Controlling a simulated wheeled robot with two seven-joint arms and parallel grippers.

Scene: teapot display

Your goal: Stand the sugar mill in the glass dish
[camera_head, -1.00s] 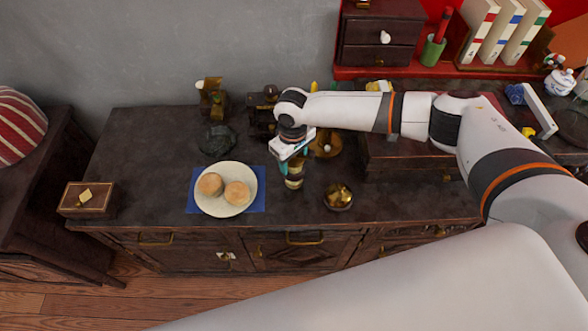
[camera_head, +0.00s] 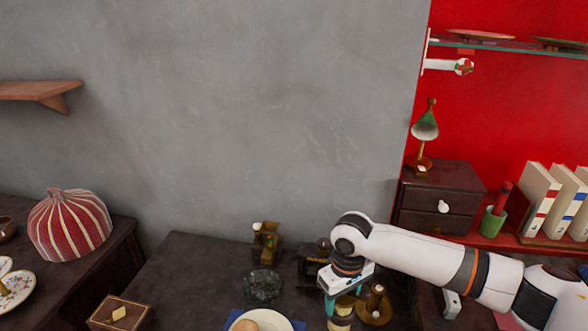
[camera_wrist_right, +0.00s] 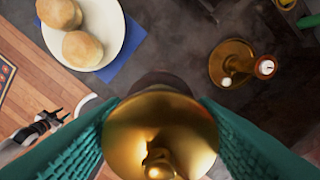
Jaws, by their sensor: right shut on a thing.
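The sugar mill (camera_head: 342,317) is a small dark and brass piece between the jaws of my right gripper (camera_head: 339,304). In the right wrist view the mill (camera_wrist_right: 162,135) shows its round brass top between two teal fingers, shut on it. Its foot is out of frame, so I cannot tell whether it touches the cabinet top. The glass dish (camera_head: 262,285), dark and low, sits on the cabinet top, left of and behind the gripper, apart from it.
A plate (camera_head: 238,318) with buns on a blue cloth lies in front of the dish. A brass candlestick (camera_head: 375,308) stands just right of the mill. A brass-coloured object (camera_head: 266,243) stands behind the dish. A wooden box (camera_head: 120,314) is at left; bare top lies between.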

